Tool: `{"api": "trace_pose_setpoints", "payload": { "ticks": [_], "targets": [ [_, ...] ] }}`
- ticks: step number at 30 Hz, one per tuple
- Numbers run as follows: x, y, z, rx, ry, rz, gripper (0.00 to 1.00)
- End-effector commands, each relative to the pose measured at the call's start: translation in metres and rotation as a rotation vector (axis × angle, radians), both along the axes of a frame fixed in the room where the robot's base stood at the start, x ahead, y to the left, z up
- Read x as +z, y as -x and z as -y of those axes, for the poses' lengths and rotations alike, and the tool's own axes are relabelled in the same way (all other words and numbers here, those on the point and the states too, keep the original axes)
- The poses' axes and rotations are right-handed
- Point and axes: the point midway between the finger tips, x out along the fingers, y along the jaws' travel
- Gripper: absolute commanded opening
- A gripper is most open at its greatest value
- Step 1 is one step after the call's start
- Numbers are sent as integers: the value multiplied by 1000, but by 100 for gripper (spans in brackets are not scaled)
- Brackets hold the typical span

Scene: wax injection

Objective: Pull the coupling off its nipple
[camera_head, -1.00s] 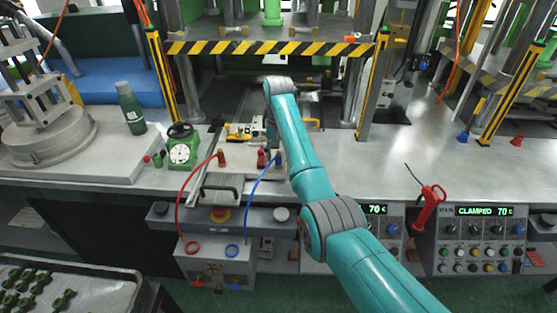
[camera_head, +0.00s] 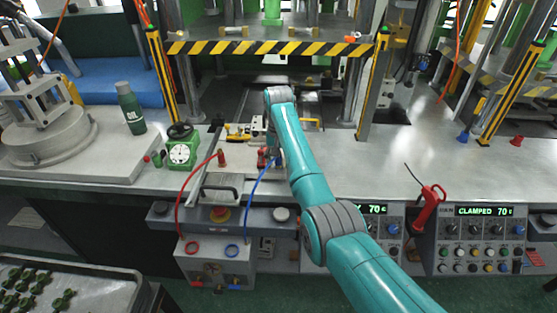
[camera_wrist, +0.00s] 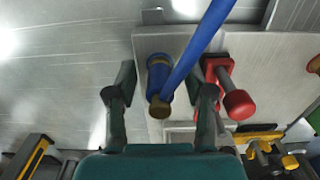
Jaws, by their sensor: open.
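A blue coupling (camera_wrist: 158,74) with a brass-coloured end shows in the wrist view, with the blue hose (camera_wrist: 199,47) beside it and partly over it. My gripper (camera_wrist: 160,93) is open, with one dark finger on each side of the coupling. I see gaps between the fingers and the coupling, and cannot tell the depth. The nipple under the coupling is hidden. A red part with a round knob (camera_wrist: 238,103) stands close beside the right finger. In the head view the blue hose (camera_head: 258,184) runs up from the control box towards my arm, which hides the coupling.
A red coupling (camera_head: 221,159) with a red hose (camera_head: 180,198) stands to the left on the pale plate. A green dial gauge (camera_head: 182,150) and a green oil bottle (camera_head: 131,109) stand further left. The striped press bar (camera_head: 260,48) is behind. The bench right of my arm is mostly clear.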

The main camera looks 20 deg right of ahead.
Motion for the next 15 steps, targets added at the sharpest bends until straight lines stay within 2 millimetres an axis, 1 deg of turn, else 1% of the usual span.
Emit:
{"api": "trace_pose_setpoints", "payload": {
  "ticks": [10,11,12,14,15],
  "targets": [
    [0,0,0,0,0,0,53],
    [0,0,0,0,0,0,50],
    [0,0,0,0,0,0,40],
    [0,0,0,0,0,0,25],
    [0,0,0,0,0,0,15]
  ]
}}
